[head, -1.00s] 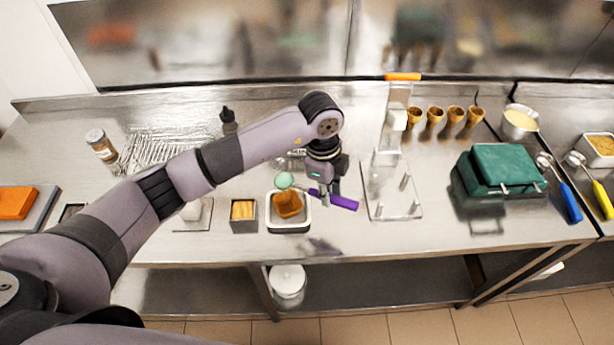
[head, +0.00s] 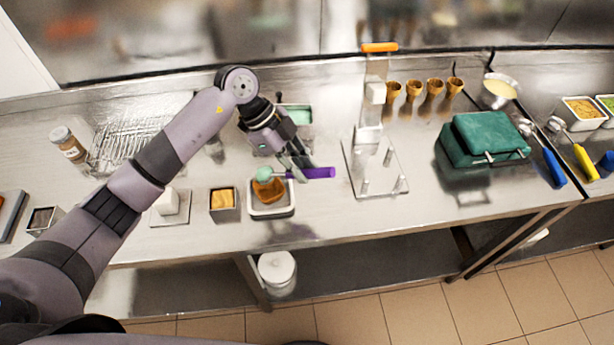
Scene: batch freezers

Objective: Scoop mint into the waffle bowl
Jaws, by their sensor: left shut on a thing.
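My left gripper (head: 298,170) is shut on the purple-handled scoop (head: 320,173). The scoop lies roughly level, its head pointing left, with pale green mint (head: 264,173) at the head. The head is over the back part of the brown waffle bowl (head: 270,192), partly covering it; I cannot tell whether they touch. The bowl sits in a white-rimmed square container (head: 272,214) near the front of the steel counter. A tub with mint-green contents (head: 298,114) stands behind my gripper, partly hidden by it. My right gripper is out of view.
A small metal tin (head: 224,214) stands left of the container. To the right are a clear stand (head: 378,185), several upright cones (head: 414,90) and a green-lidded appliance (head: 485,138). A jar (head: 68,142) and wire rack (head: 125,140) are at the left.

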